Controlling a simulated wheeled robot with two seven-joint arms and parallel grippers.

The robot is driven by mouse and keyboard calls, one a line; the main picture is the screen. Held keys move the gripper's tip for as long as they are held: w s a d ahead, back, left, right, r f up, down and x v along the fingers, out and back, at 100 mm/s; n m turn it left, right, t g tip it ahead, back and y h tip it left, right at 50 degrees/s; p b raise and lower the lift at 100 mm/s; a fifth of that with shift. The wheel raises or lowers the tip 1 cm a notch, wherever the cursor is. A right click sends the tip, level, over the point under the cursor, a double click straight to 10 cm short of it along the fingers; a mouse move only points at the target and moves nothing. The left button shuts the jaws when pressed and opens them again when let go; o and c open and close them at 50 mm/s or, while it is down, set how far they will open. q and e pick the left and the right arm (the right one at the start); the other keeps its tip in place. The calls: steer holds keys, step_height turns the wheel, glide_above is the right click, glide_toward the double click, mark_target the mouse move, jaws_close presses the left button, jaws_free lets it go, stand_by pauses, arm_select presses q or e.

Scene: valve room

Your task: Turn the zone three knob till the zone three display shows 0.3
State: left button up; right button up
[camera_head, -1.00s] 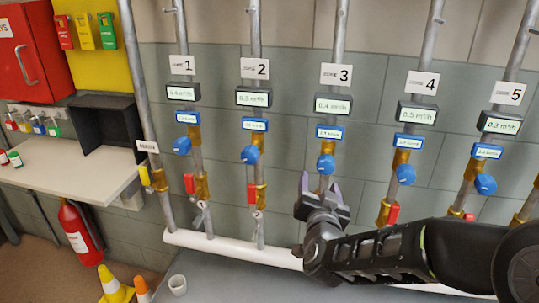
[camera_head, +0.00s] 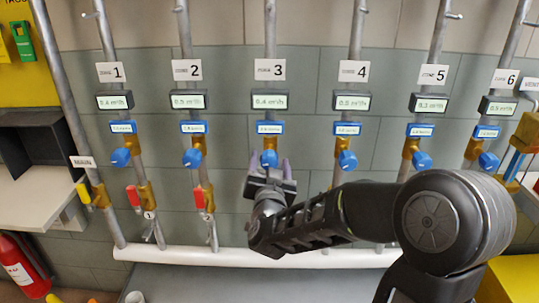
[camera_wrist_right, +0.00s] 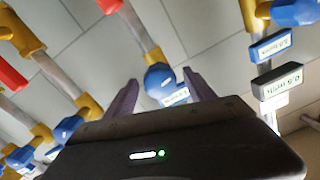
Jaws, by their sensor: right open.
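The zone three knob (camera_head: 269,159) is a round blue knob on the third pipe, under a small blue-framed display (camera_head: 269,128). Above that, the zone three display (camera_head: 270,102) appears to read 0.4 m³/h, below the "ZONE 3" sign (camera_head: 270,69). My right gripper (camera_head: 270,170) is open just below and in front of the knob, its fingertips pointing up towards it. In the right wrist view the knob (camera_wrist_right: 158,79) shows between the two purple fingers (camera_wrist_right: 160,88), apparently not gripped. My left gripper is not in view.
Similar blue knobs stand at zone 2 (camera_head: 193,157) and zone 4 (camera_head: 347,160) on either side. Red-handled valves (camera_head: 199,197) sit lower on the left pipes. A white horizontal pipe (camera_head: 210,257) runs below. A shelf (camera_head: 45,200) is at left.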

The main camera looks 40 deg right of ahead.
mark_target(270, 155)
steer(key=x, duration=0.4)
steer(key=c, duration=1.3)
steer(key=shift+f+b, duration=0.15)
steer(key=shift+b, duration=0.15)
steer(key=shift+c, duration=0.3)
steer(key=m+b, duration=0.3)
steer(key=b, duration=0.2)
steer(key=shift+f+m, duration=0.15)
steer(key=shift+m, duration=0.25)
steer(key=shift+r+m, duration=0.3)
